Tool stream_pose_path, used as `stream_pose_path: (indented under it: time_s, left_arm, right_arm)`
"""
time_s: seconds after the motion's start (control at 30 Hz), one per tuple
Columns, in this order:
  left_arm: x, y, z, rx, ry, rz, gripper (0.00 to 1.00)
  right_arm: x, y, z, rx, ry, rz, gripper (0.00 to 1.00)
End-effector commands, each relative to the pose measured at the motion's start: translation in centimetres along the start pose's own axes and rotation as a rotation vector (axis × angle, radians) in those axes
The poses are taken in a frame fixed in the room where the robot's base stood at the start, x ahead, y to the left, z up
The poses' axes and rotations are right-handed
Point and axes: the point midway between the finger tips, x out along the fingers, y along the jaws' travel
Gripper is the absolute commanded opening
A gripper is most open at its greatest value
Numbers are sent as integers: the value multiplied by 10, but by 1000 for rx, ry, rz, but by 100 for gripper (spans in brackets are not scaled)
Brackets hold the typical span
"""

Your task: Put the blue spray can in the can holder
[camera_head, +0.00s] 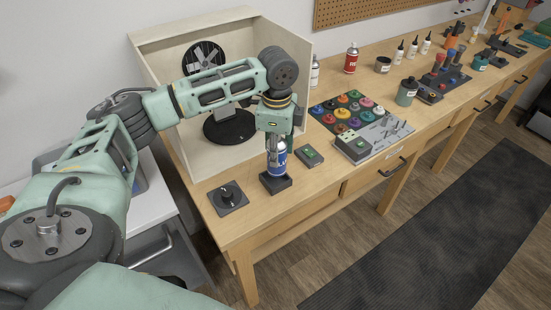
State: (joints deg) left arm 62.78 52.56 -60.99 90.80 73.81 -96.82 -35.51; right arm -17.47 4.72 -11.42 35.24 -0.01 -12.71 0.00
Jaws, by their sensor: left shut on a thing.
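The blue spray can (276,160) stands upright at the near left end of the wooden bench. Its lower end is at the dark square can holder (276,183), and it looks to be in or directly over it; I cannot tell how deep it sits. My left gripper (275,138) comes down from above and is shut on the can's silver upper part. The gripper hides the can's top. My right gripper is not in view.
A dark knob block (229,198) lies left of the holder, and a small box with a green button (309,155) lies right. A pale open booth (160,60) stands behind. A red can (351,58) and colourful paint pots (342,113) stand farther right.

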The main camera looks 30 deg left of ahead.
Motion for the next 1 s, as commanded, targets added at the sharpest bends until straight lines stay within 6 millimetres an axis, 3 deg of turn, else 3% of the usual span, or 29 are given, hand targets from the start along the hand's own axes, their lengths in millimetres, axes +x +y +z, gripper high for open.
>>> stream_pose_path:
  time_s: [0.13, 0.4, 0.77, 0.8, 1.0]
  left_arm:
    - [6, 6, 2, 0, 1, 1, 5]
    - [40, 6, 2, 0, 1, 0, 5]
    - [45, 6, 2, 1, 1, 0, 5]
    - [46, 5, 2, 1, 1, 0, 38]
    - [46, 5, 2, 1, 1, -1, 55]
  right_arm:
    - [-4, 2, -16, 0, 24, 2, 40]
    - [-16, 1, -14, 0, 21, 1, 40]
    - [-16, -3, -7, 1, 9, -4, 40]
    - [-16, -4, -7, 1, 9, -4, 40]
    - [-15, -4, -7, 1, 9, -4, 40]
